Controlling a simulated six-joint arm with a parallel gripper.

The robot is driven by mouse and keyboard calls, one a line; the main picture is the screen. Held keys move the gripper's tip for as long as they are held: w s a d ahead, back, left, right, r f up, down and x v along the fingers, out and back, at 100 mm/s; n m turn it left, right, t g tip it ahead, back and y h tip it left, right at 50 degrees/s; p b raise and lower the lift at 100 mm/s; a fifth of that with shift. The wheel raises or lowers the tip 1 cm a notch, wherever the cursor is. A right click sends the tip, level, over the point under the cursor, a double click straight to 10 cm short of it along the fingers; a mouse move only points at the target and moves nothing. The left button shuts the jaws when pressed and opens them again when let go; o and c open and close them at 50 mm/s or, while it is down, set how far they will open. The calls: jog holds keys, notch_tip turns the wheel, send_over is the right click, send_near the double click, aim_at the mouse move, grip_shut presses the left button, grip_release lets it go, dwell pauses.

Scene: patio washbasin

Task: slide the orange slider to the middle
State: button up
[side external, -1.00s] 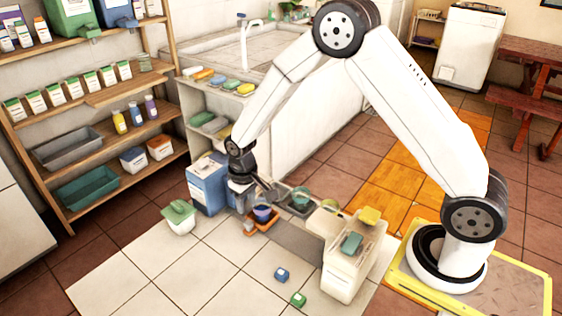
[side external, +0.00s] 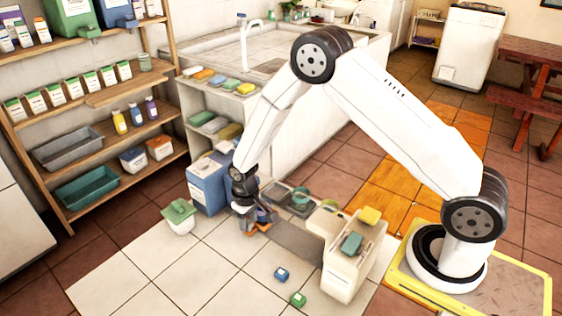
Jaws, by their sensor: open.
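The orange slider (side external: 265,227) sits low at the left end of a grey track (side external: 291,238) on the floor. Only small orange parts of it show beside my gripper. A blue-purple piece on it is mostly covered too. My gripper (side external: 247,222) is open and points down, right at the slider's left and near side. I cannot tell whether the fingers touch the slider or stand around it.
A blue box (side external: 208,185) stands close behind my gripper, to the left. A white tub with a green lid (side external: 179,214) is further left. A cream bin (side external: 347,262) stands to the right.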

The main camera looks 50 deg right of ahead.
grip_shut()
dwell(1.4)
